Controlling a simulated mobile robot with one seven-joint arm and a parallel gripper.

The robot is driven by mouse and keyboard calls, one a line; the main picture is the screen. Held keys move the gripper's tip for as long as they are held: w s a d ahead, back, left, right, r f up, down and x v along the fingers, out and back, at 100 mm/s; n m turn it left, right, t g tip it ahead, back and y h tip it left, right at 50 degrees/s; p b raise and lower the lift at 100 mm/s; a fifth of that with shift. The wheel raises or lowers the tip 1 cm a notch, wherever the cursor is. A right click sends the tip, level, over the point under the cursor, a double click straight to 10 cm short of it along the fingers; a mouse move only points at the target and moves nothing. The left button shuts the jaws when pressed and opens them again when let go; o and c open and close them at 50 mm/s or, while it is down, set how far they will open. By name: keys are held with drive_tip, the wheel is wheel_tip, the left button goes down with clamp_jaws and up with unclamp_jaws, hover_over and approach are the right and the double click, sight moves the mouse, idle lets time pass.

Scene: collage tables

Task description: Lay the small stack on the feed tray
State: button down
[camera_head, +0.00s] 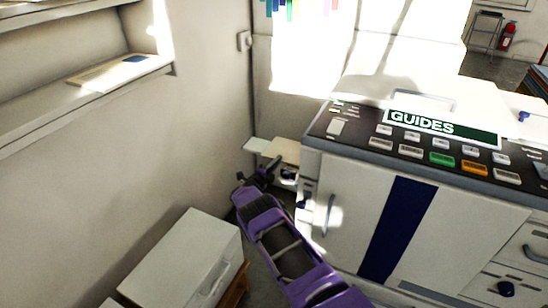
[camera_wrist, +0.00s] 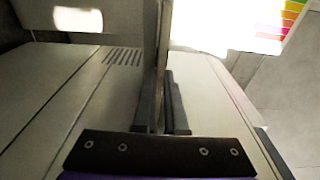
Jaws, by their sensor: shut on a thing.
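My gripper (camera_head: 268,168), at the end of my purple arm, is low beside the left side of the copier. In the wrist view my gripper (camera_wrist: 163,98) has its two dark fingers close together on a thin, pale thing seen edge-on, which I take to be the small stack (camera_wrist: 162,58). A pale ledge, apparently the feed tray (camera_head: 288,151), sticks out from the copier's left side, just beyond my gripper. A pale flat piece lies at its left end; I cannot tell whether it is the stack or part of the tray. Contact between stack and tray is unclear.
The large copier (camera_head: 390,215) with its button panel and "GUIDES" label fills the right. A white box-like cabinet (camera_head: 185,262) stands at lower left. A wall shelf (camera_head: 85,100) holds a flat sheet. The wall is close on the left, leaving a narrow gap.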

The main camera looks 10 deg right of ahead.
drive_tip(key=shift+f, duration=0.1)
drive_tip(key=c, duration=0.9)
unclamp_jaws()
drive_tip(key=p+v, duration=0.4)
drive_tip(key=v, duration=1.3)
drive_tip(key=shift+a, duration=0.2)
